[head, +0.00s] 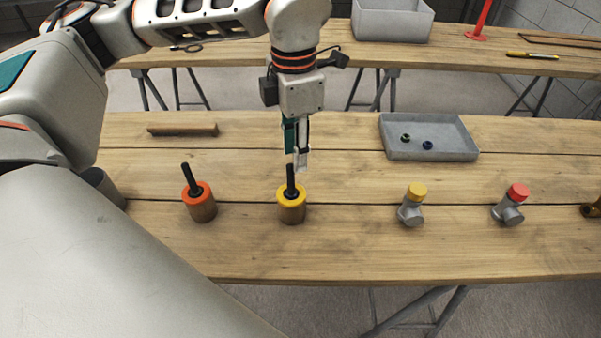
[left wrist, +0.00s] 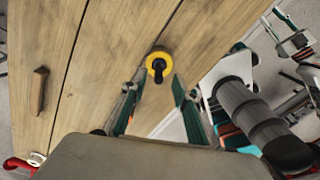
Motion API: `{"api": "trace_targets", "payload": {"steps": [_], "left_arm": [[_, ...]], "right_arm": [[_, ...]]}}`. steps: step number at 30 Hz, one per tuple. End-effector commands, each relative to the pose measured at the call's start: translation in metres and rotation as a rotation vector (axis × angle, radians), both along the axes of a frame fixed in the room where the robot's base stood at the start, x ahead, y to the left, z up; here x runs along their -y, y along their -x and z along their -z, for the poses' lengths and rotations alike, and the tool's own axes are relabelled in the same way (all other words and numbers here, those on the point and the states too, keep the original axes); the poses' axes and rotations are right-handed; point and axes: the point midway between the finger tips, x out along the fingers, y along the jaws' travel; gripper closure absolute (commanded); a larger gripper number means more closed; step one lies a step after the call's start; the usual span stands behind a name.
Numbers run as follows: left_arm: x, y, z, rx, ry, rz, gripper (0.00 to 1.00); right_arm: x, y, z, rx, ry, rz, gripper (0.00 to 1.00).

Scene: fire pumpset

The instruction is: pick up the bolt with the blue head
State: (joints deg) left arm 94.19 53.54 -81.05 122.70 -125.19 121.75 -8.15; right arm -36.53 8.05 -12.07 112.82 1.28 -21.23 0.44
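A small blue-headed piece (head: 428,145), which looks like the bolt, lies in the grey tray (head: 462,155) at the back right of the near bench. A similar green-topped piece (head: 405,138) lies left of it. My left gripper (head: 297,165) points down over the yellow-collared cylinder (head: 292,211) with a black handle, well left of the tray. In the left wrist view its fingers (left wrist: 153,92) are apart with nothing held, and the yellow collar (left wrist: 159,66) shows beyond and between them. I cannot make out my right gripper in either view.
An orange-collared cylinder (head: 201,208) with a black handle stands left. Fittings with a yellow cap (head: 417,191) and a red cap (head: 517,192) stand right. A wooden brush (head: 182,130) lies at the back left. The bench between gripper and tray is clear.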

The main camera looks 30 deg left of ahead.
Motion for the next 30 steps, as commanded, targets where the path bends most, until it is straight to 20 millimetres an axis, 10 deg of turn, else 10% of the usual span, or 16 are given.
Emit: {"api": "trace_targets", "payload": {"steps": [19, 30], "left_arm": [[-0.007, 0.005, 0.071, -0.003, 0.002, 0.001, 0.71], [-0.007, 0.005, 0.077, 0.000, 0.001, 0.001, 0.78]], "right_arm": [[0.000, 0.008, 0.008, -0.015, 0.003, -0.001, 0.72], [0.001, 0.004, 0.005, -0.007, 0.004, -0.001, 0.72]]}}
